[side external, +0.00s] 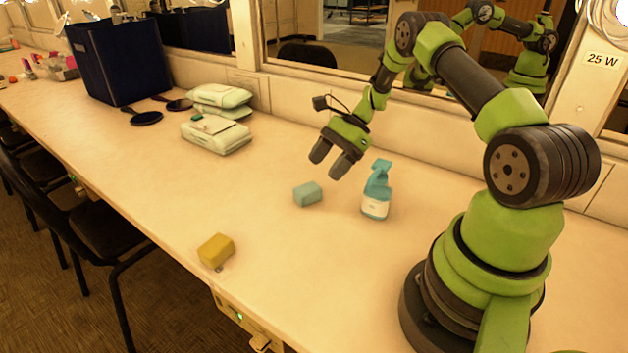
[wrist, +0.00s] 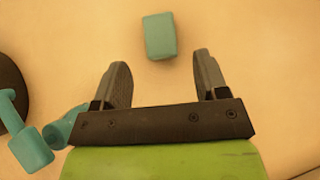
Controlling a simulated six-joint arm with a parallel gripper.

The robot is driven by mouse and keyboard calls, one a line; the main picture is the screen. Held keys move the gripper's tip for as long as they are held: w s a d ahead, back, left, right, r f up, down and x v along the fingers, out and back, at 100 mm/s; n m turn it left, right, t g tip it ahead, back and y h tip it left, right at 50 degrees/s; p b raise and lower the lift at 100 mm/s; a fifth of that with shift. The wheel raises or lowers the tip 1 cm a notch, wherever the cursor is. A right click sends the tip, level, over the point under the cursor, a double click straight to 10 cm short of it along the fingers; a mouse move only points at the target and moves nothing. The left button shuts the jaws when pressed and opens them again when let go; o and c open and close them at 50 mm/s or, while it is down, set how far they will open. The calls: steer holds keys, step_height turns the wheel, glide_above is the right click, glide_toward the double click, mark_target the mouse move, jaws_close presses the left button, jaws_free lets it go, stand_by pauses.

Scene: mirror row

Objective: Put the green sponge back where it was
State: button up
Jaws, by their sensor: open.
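The green sponge (side external: 307,194), a small teal-green block, lies on the counter (side external: 150,190) left of a spray bottle. In the wrist view the sponge (wrist: 159,36) lies ahead of my fingertips, between their lines and apart from them. My gripper (side external: 333,162) is open and empty, above the counter and a little behind and right of the sponge. In the wrist view both fingers of my gripper (wrist: 161,75) are spread wide with bare counter between them.
A teal spray bottle (side external: 376,190) stands close right of my gripper. A yellow sponge (side external: 216,251) lies near the front edge. Wipe packs (side external: 217,135), dark round hand mirrors (side external: 146,118) and a dark blue bin (side external: 118,60) stand farther left. The wall mirror is behind.

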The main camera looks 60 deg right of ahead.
steer(key=v, duration=0.5)
steer(key=s+a+r+n+h, duration=0.1)
steer(key=a+r+n+h, duration=0.1)
steer(key=a+r+n, duration=0.55)
steer(key=s+a+r+n+h, duration=0.2)
steer(key=a+r, duration=0.3)
steer(key=r, duration=0.6)
steer(key=s+a+r+n+t+h, duration=0.1)
steer(key=s+a+n, duration=0.3)
steer(key=s, duration=0.3)
steer(key=s+a+r+n+t+h, duration=0.1)
steer(key=s+a+r+n+t, duration=0.1)
steer(key=s+a+n, duration=0.2)
steer(key=s+n, duration=0.1)
steer(key=s, duration=0.2)
steer(key=shift+a+r+t, duration=0.3)
steer(key=shift+r, duration=0.05)
steer(key=shift+s, duration=0.15)
